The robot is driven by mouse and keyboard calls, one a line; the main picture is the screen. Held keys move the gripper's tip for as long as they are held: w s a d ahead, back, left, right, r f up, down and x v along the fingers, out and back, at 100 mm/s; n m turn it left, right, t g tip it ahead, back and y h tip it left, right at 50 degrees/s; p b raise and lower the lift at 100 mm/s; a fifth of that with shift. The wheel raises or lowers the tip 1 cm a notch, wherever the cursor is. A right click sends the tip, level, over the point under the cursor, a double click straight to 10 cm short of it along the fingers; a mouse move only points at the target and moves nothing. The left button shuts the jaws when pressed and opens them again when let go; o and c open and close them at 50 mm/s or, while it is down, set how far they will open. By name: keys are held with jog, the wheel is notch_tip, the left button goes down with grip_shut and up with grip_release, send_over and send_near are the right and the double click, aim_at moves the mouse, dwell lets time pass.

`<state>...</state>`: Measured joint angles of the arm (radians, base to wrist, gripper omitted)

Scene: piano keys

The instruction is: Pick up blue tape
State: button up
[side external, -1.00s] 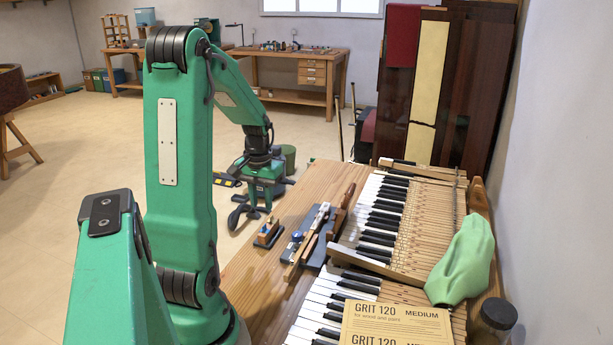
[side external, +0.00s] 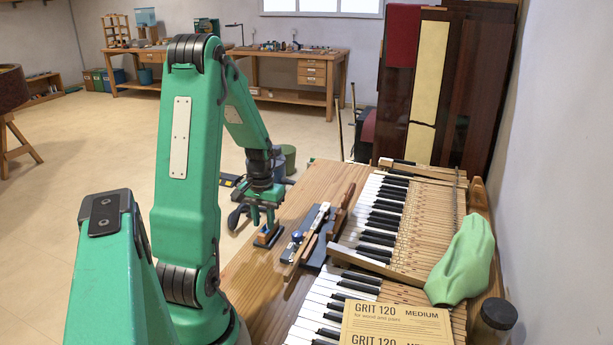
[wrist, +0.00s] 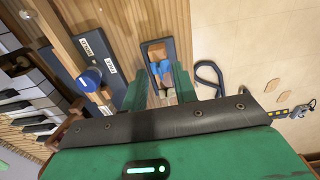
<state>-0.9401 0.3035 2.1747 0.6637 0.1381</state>
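A small round blue piece (side external: 297,236) lies on a dark strip on the wooden bench; it also shows left of my gripper in the wrist view (wrist: 88,79). It may be the blue tape, but I cannot tell for sure. A small item with blue sides and a brown wooden end (wrist: 157,52) sits on a narrow dark base, and shows in the side view (side external: 267,235). My gripper (side external: 263,217) is just above it, fingers pointing down. In the wrist view the two green fingers of my gripper (wrist: 170,92) are apart, with that item between them in the picture.
Piano keys (side external: 375,225) run along the bench to the right. A sandpaper packet (side external: 396,322), a green cloth (side external: 465,262) and a dark jar (side external: 493,322) lie further right. A dark curved cable (wrist: 208,76) is right of the base.

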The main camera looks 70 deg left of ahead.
jog(key=shift+f, duration=0.6)
grip_shut()
